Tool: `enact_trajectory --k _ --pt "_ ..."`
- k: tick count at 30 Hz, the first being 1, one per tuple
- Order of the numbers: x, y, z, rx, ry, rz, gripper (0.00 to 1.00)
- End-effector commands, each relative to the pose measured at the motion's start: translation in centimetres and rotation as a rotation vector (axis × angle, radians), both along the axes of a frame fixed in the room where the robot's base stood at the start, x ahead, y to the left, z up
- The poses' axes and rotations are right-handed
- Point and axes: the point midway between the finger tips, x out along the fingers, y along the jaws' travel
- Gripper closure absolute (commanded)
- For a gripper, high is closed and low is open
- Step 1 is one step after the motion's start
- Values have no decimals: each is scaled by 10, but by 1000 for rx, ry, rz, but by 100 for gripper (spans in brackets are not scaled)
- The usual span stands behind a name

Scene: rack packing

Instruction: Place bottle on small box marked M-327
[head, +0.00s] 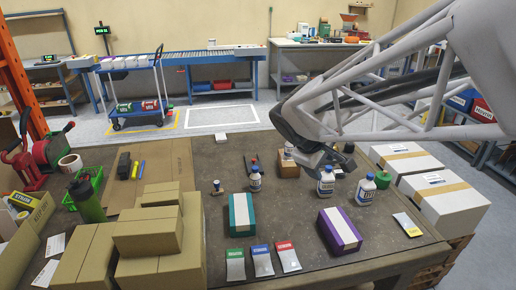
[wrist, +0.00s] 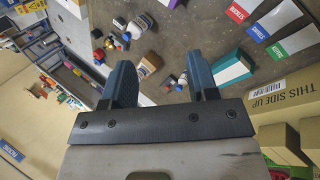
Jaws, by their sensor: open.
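Several white bottles with blue caps stand on the table: one (head: 255,180) near the middle, one (head: 326,184) below my gripper and one (head: 366,190) to its right. Two small boxes with pale top strips lie in front, a teal box (head: 242,222) and a purple box (head: 340,232). I cannot read M-327 on either. My gripper (wrist: 165,76) is open, its two fingers apart with nothing held; it hangs above the table. The teal box (wrist: 228,72) shows right of the fingers in the wrist view.
Cardboard boxes (head: 150,232) are stacked at the left front. Red, blue and green marked packets (head: 262,262) lie at the front edge. A green flask (head: 86,198) stands at the left and white cartons (head: 440,192) at the right. Bare table shows between the bottles and small boxes.

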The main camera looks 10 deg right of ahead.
Motion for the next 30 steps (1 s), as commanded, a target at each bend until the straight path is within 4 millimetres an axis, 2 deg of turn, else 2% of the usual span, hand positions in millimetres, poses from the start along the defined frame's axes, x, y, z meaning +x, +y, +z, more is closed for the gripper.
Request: enact_trajectory --k 1,9,15,21,30 --pt "-19 5 2 47 -21 -49 46" --pt "-107 36 -1 317 -100 -314 46" --pt "-156 59 -7 488 -134 -473 46" --pt "-179 71 -11 577 -144 -553 46" --pt "-183 73 -12 592 -144 -567 46"
